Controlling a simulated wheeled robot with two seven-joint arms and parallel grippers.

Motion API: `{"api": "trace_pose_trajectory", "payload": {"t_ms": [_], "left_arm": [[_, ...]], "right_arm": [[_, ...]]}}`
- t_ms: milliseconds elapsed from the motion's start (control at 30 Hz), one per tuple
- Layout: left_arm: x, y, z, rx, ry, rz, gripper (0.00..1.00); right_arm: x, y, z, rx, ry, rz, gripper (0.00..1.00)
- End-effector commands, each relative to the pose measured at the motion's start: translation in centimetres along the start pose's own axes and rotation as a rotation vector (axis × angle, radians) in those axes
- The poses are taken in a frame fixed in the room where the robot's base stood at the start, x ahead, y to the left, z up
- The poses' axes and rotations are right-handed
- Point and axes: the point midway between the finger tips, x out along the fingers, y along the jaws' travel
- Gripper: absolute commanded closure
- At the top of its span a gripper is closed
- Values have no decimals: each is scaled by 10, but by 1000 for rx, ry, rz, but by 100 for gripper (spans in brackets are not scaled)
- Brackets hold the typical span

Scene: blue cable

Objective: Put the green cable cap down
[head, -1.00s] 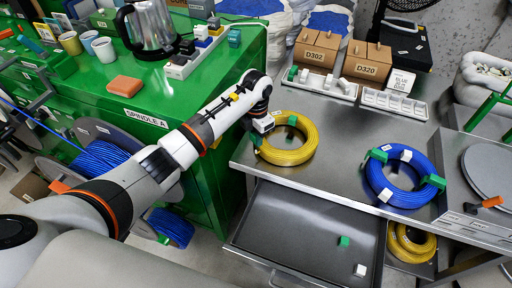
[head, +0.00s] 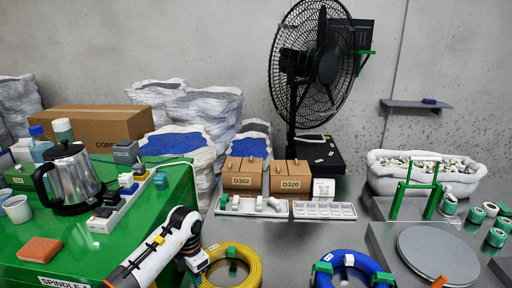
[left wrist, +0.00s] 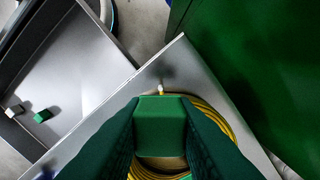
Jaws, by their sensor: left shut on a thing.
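In the left wrist view, my left gripper (left wrist: 160,135) is shut on a green cable cap (left wrist: 160,122), a block held between its two dark fingers. The yellow cable coil (left wrist: 218,112) lies behind the cap on the metal bench; whether the cap touches it I cannot tell. In the head view, my left gripper (head: 198,262) is low in the picture, at the left edge of the yellow coil (head: 250,262). The held cap cannot be made out there. Another green cap (head: 231,252) sits on the coil's far side. My right gripper is not in view.
A blue coil (head: 350,258) with green and white caps lies to the right. White trays (head: 250,206) and boxes D302 and D320 stand behind. An open drawer (left wrist: 70,65) holds a green cap (left wrist: 42,116) and a white one (left wrist: 14,110). A green cabinet (left wrist: 255,70) stands beside the bench.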

Motion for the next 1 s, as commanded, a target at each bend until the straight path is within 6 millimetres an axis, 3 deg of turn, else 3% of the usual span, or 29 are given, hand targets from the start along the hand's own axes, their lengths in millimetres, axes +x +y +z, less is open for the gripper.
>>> {"api": "trace_pose_trajectory", "payload": {"t_ms": [133,267,400,600,800,1000], "left_arm": [[-35,6,6,355,1,-10,96],[-62,26,22,786,-3,-9,96],[-83,57,50,1275,-7,-7,96],[-97,104,103,1914,-7,0,96],[-102,134,143,2299,-3,0,96],[-103,143,156,2425,-3,-1,96]], "right_arm": [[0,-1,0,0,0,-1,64],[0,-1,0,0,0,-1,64],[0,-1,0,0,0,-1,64],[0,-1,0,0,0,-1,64],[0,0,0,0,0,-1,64],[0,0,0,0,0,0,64]]}}
